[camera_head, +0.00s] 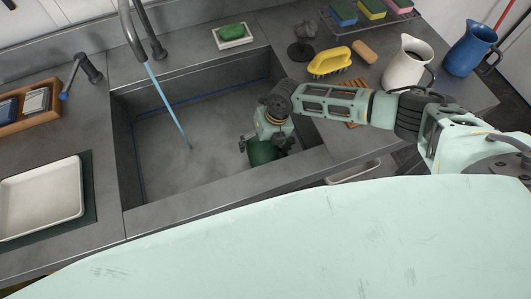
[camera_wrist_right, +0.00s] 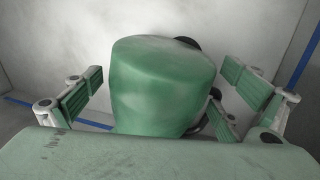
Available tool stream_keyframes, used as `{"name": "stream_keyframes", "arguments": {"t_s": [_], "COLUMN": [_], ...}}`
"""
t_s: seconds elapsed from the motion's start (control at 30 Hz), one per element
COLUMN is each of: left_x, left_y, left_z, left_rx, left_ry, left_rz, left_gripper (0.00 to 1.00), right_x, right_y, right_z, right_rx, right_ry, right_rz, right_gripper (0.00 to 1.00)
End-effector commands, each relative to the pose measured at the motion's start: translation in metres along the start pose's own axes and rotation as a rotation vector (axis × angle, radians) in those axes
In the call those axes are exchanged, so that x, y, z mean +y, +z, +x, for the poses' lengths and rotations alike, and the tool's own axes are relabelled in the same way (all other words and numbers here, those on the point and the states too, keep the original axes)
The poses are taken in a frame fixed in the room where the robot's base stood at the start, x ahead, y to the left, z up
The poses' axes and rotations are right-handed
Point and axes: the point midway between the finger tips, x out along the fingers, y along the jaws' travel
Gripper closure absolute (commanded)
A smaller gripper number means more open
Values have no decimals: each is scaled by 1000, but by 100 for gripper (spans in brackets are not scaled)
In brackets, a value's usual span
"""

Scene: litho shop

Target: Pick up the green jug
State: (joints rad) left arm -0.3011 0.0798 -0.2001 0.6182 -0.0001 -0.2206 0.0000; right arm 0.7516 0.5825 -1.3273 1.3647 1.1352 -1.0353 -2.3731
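The green jug (camera_head: 262,153) is in the sink near its right wall; only part shows beneath my right gripper (camera_head: 264,143). In the right wrist view the jug (camera_wrist_right: 163,85) fills the middle, a smooth green body with dark parts at its right side, perhaps the handle. My right gripper's fingers (camera_wrist_right: 162,75) stand on either side of the jug with small gaps visible, so it looks open around it. The jug's lower part in that view is hidden by my gripper's body. My left gripper is not in view.
The grey sink (camera_head: 215,196) has walls close to my right gripper. A stream of water from the faucet (camera_head: 131,30) falls left of it. A cream jug (camera_head: 405,65), a blue jug (camera_head: 468,50) and a yellow brush (camera_head: 330,61) stand on the right counter. A white tray (camera_head: 40,200) lies left.

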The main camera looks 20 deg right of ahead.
Motion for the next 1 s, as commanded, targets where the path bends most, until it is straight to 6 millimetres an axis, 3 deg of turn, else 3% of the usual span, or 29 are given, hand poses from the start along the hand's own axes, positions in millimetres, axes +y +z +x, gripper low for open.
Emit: {"name": "stream_keyframes", "arguments": {"t_s": [0.57,1.0], "left_x": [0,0], "left_y": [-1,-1], "left_z": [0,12], "left_rx": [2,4], "left_ry": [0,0], "left_rz": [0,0], "left_gripper": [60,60], "right_x": [0,5], "right_y": [0,4], "right_z": [-1,-9], "right_rx": [-1,-3], "right_ry": [0,1], "right_rz": [0,-2], "right_gripper": [58,59]}}
